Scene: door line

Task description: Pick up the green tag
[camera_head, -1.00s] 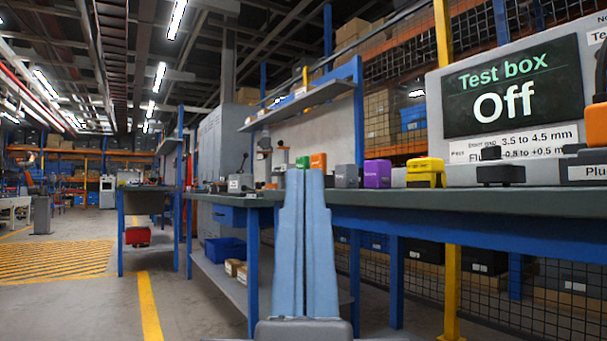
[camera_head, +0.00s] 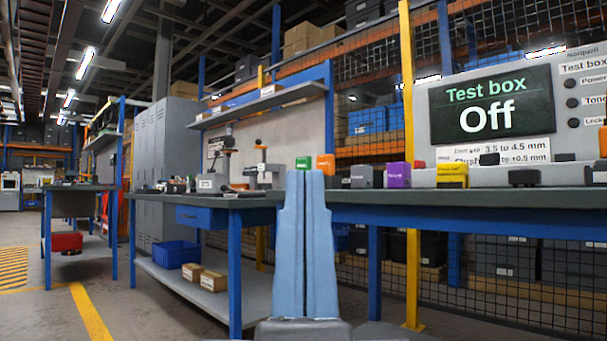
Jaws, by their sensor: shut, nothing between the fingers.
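A small green block (camera_head: 303,163), likely the green tag, sits on the dark workbench top (camera_head: 400,203), just beyond the tips of my gripper in the picture. Its lower part is hidden behind my gripper. My gripper (camera_head: 305,172) points forward and up from the bottom middle, its two light blue fingers shut together with nothing between them. How far the fingertips are from the green block cannot be told. An orange block (camera_head: 325,164) stands right beside the green one.
Grey (camera_head: 367,176), purple (camera_head: 397,175) and yellow (camera_head: 452,175) blocks line the bench to the right, before a test box (camera_head: 480,110) reading "Off". A blue bin (camera_head: 176,254) and cartons sit on the lower shelf. Floor at left is open, with yellow markings.

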